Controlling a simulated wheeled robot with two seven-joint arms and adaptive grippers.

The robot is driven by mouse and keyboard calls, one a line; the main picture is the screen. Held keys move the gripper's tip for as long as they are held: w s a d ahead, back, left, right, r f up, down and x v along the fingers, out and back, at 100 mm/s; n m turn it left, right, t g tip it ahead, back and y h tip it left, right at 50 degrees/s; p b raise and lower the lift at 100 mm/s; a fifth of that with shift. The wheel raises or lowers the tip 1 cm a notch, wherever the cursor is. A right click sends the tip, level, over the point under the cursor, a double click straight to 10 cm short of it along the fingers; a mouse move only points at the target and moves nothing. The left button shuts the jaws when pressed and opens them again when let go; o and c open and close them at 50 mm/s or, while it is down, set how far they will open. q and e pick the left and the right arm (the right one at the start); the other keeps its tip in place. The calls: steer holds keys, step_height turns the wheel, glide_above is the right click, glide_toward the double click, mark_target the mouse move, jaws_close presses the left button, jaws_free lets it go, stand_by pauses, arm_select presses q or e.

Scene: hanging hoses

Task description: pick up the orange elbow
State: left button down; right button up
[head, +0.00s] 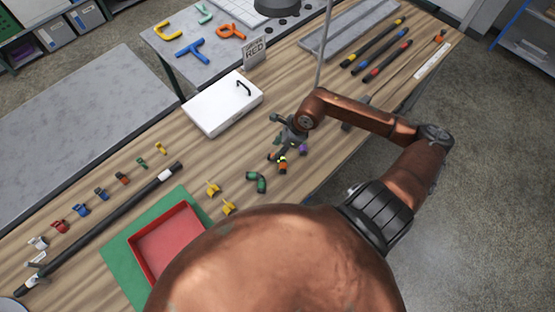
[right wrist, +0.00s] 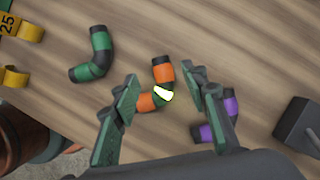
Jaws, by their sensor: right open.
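In the head view the elbow (head: 283,168) is small, just below my right gripper (head: 279,151). I cannot tell the height of the fingers above it. My left gripper is in neither view.
A green elbow (right wrist: 95,55) lies to the left and a purple elbow (right wrist: 229,107) close by the right finger. A dark grey block (right wrist: 298,125) is further right. Yellow clips (head: 213,189), a red tray (head: 137,250) and a white case (head: 222,104) are also on the table.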

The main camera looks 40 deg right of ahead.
mark_target(272, 155)
steer(key=x, duration=0.6)
steer(key=shift+d+f, duration=0.15)
steer(key=shift+d, duration=0.1)
steer(key=shift+s, duration=0.1)
jaws_close()
